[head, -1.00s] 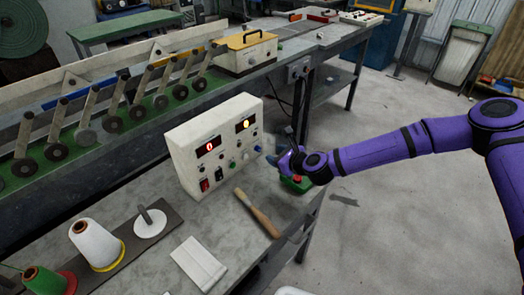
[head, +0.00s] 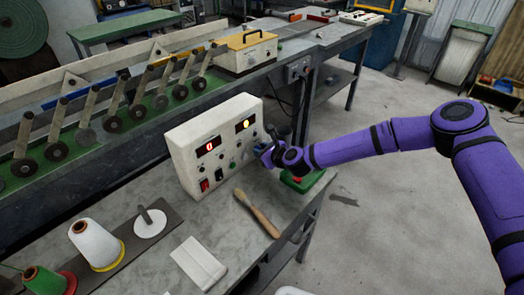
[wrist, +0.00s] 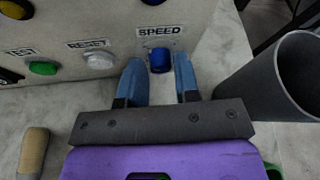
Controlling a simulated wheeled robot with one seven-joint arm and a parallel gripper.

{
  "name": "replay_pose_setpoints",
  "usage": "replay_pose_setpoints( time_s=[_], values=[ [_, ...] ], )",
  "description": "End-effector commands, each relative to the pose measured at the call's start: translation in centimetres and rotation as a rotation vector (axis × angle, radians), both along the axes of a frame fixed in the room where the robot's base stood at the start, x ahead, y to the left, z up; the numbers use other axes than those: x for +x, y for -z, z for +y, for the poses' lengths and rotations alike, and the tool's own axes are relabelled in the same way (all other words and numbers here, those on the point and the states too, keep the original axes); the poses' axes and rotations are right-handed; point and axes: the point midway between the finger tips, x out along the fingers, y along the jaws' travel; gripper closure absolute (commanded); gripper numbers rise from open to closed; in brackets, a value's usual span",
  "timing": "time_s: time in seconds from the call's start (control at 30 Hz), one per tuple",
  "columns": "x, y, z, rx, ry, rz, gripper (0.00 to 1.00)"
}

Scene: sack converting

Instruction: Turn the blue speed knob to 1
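The blue speed knob (wrist: 160,60) sits on the front panel of the white control box (head: 184,152), under the label SPEED. My gripper (wrist: 160,72) is open in the wrist view, its two blue fingers on either side of the knob, near the panel. A gap shows between each finger and the knob. In the head view my gripper (head: 262,149) is at the right end of the box and hides the knob. The left display (head: 208,147) on the box shows a red 0. The knob's pointer mark cannot be made out.
A grey cylinder (wrist: 275,80) stands close to the right finger. The green RESET-side button (wrist: 43,68) and white button (wrist: 100,61) are left of the knob. A wooden-handled brush (head: 258,213) lies on the bench in front, and a green box with a red button (head: 300,181) lies below my wrist.

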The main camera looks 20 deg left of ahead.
Motion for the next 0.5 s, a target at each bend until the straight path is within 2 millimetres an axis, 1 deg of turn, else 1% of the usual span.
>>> replay_pose_setpoints(
  time_s=[0.03,0.07,0.1,0.13,0.33,0.5],
  values=[
    [0.00,-0.01,-0.01,0.000,0.000,0.000,0.82],
    [0.00,-0.01,-0.01,0.000,0.000,0.000,0.89],
    [0.00,-0.01,-0.01,0.000,0.000,0.000,0.98],
    [0.01,-0.02,-0.01,0.000,0.000,0.000,1.00],
    [-0.02,-0.01,-0.01,-0.004,0.000,-0.008,1.00],
    [-0.05,0.00,0.00,-0.021,-0.001,-0.051,1.00]
  ],
)
